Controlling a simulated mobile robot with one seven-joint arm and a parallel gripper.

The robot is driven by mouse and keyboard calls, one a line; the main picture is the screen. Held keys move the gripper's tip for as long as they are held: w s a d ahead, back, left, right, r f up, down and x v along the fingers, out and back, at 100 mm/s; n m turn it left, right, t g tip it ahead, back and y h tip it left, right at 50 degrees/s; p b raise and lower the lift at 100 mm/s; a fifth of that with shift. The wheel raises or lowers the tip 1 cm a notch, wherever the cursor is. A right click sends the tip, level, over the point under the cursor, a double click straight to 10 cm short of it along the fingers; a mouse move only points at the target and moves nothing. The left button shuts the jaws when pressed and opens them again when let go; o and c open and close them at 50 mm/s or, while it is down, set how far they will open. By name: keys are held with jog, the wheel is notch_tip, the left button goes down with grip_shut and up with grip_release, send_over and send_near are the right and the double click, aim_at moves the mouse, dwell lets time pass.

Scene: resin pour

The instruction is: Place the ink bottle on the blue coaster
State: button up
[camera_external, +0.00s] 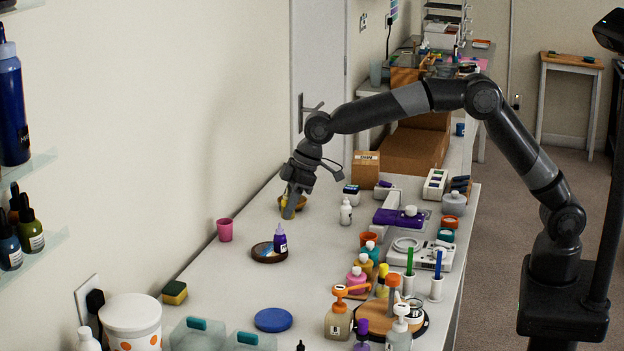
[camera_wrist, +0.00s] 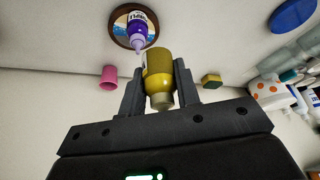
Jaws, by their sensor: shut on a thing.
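My gripper (camera_external: 291,206) is over the far left part of the white table and is shut on a small yellow bottle (camera_wrist: 158,68). The bottle sits between both fingers with its narrow neck towards my palm. In the external view it is mostly hidden by the fingers, and I cannot tell whether it touches the table. A round flat blue coaster (camera_external: 273,319) lies bare near the table's front left. It also shows in the wrist view (camera_wrist: 293,14) at the top right. A purple bottle (camera_external: 280,238) stands on a round wooden dish (camera_external: 262,257) between my gripper and the blue coaster.
A pink cup (camera_external: 225,230) and a yellow-green sponge (camera_external: 174,292) stand along the left edge. Several bottles crowd a wooden board at the front right. A white dotted tub (camera_external: 132,325) stands front left.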

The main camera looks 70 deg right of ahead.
jog(key=s+a+n, duration=0.1)
jog(key=s+a, duration=0.3)
jog(key=a, duration=0.4)
jog(key=s+a+n, duration=0.2)
jog(key=s+a, duration=0.1)
jog(key=a, duration=0.6)
send_near(280, 321)
jog(key=shift+w+a+f+g+y, duration=0.1)
jog(key=shift+w+f+g+y, duration=0.1)
jog(key=shift+w, duration=0.4)
jog(key=shift+w+f+g+y, duration=0.2)
jog(key=shift+w, duration=0.4)
jog(key=shift+a+f, duration=0.35)
jog(key=shift+a, duration=0.1)
jog(key=shift+f, duration=1.9)
jog(key=shift+f, duration=0.15)
jog(key=o, duration=1)
jog(key=shift+c, duration=0.2)
jog(key=v, duration=1.2)
jog(key=shift+r, duration=0.2)
